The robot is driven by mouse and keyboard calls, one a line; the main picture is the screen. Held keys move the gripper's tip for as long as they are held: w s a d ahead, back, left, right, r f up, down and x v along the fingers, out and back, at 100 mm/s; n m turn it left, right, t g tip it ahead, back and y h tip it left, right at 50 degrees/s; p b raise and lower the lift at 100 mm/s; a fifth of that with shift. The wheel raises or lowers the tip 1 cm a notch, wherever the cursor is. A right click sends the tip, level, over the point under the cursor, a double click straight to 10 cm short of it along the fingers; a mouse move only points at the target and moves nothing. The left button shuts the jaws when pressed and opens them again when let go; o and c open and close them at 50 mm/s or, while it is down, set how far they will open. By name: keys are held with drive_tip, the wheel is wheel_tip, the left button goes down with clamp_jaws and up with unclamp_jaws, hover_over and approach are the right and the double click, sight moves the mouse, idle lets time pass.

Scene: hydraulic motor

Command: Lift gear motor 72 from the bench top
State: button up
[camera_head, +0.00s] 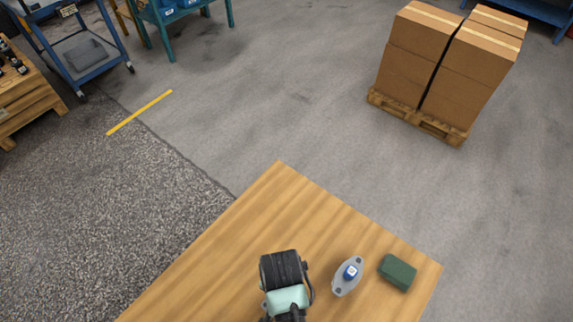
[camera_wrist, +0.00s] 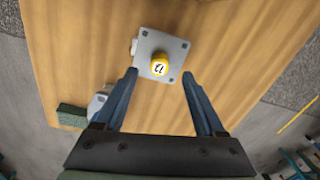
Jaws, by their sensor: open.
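A grey, square-flanged motor (camera_wrist: 173,45) with a round yellow cap (camera_wrist: 159,65) lies on the wooden bench top (camera_wrist: 80,40) in the wrist view. The cap bears a tilted two-digit number that looks like 72, but it is too small to be sure. My gripper (camera_wrist: 159,75) is open, its two blue fingers pointing towards the motor. The yellow cap appears between the fingertips, with a gap on both sides. No finger visibly touches it. In the head view my arm hides this motor and the fingers.
A second grey motor with an oval flange and blue cap (camera_head: 350,272) lies on the bench, beside a dark green block (camera_head: 397,272). Both also show at the wrist view's lower left, the motor partly behind a finger. Boxes on a pallet (camera_head: 418,117) stand beyond the bench.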

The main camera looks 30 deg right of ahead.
drive_tip(key=shift+w+d+f, duration=0.1)
drive_tip(key=shift+d+f, duration=0.05)
drive_tip(key=shift+f, duration=1.6)
drive_tip(key=shift+d+f, duration=0.1)
drive_tip(key=shift+f, duration=1.65)
clamp_jaws()
drive_tip(key=shift+r, duration=0.1)
